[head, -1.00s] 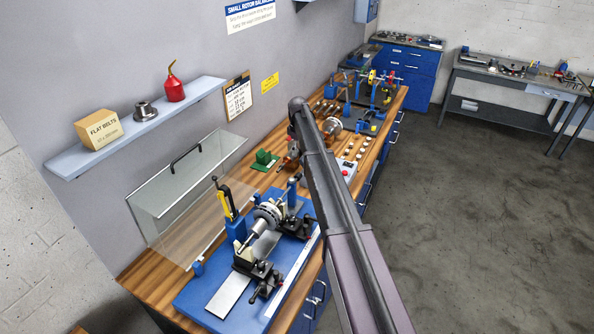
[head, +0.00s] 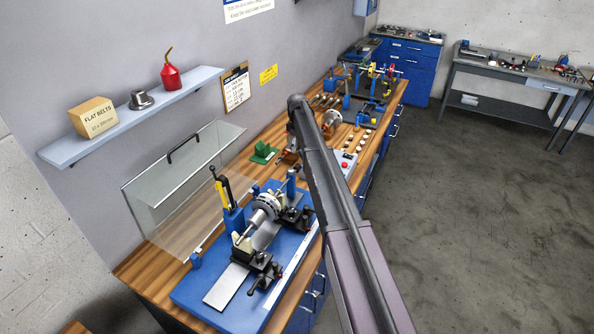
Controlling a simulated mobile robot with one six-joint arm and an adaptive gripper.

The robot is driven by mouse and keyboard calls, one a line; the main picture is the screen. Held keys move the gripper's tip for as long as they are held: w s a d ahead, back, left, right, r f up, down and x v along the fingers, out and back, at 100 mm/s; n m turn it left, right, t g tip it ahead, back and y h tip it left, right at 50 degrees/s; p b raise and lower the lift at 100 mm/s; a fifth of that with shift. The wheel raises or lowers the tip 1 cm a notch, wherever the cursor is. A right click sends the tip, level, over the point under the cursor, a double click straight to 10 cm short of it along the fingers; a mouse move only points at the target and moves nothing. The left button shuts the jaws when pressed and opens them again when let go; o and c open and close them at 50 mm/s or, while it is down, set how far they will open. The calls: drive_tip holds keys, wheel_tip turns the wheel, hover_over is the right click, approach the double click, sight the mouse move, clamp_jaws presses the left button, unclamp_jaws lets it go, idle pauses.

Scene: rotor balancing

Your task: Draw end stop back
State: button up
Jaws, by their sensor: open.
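The balancing machine sits on a blue base plate (head: 192,291) on the near part of the bench. A rotor (head: 265,208) with a grey disc lies across two black supports, the near support (head: 262,265) and the far support (head: 297,214). A blue post with a yellow and black upright lever (head: 222,190) stands left of the rotor. A small blue block (head: 196,261) sits at the plate's left edge. I cannot tell which small part is the end stop. My gripper is not visible; my arm crosses the view right of the machine.
A clear guard (head: 180,190) with a black handle stands left of the machine. A wooden bench (head: 150,262) carries a green block (head: 263,152), a control box with a red button (head: 346,165) and other parts farther back. Open floor (head: 470,220) lies to the right.

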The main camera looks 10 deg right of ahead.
sight(297, 165)
drive_tip(key=shift+f+b, duration=5.15)
drive_tip(key=shift+f, duration=0.25)
